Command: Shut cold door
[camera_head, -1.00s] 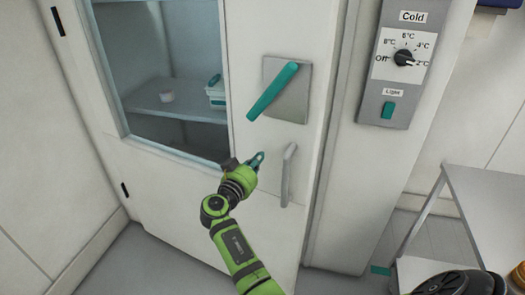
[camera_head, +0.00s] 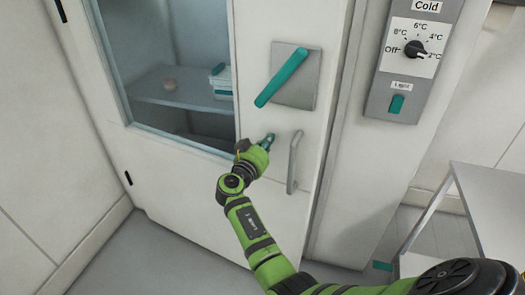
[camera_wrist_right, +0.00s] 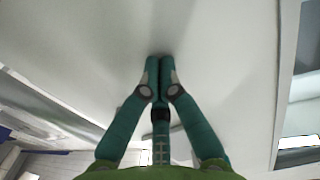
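The white cold-room door (camera_head: 200,195) has a window, a teal lever (camera_head: 282,77) on a grey plate, and a grey vertical pull handle (camera_head: 294,162). The door's free edge is close to the frame (camera_head: 350,185); I cannot tell whether it is fully closed. My right gripper (camera_head: 267,141) is at the door face, below the lever and left of the pull handle. In the right wrist view its teal fingers (camera_wrist_right: 159,68) are together, empty, pointing at a plain white surface; contact is unclear. My left gripper is not in view.
A control panel (camera_head: 410,65) with a temperature dial and a teal light switch is right of the door. A metal table (camera_head: 490,205) stands at the lower right. Through the window, a shelf (camera_head: 180,97) holds a small cup and a box. Grey floor is clear at lower left.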

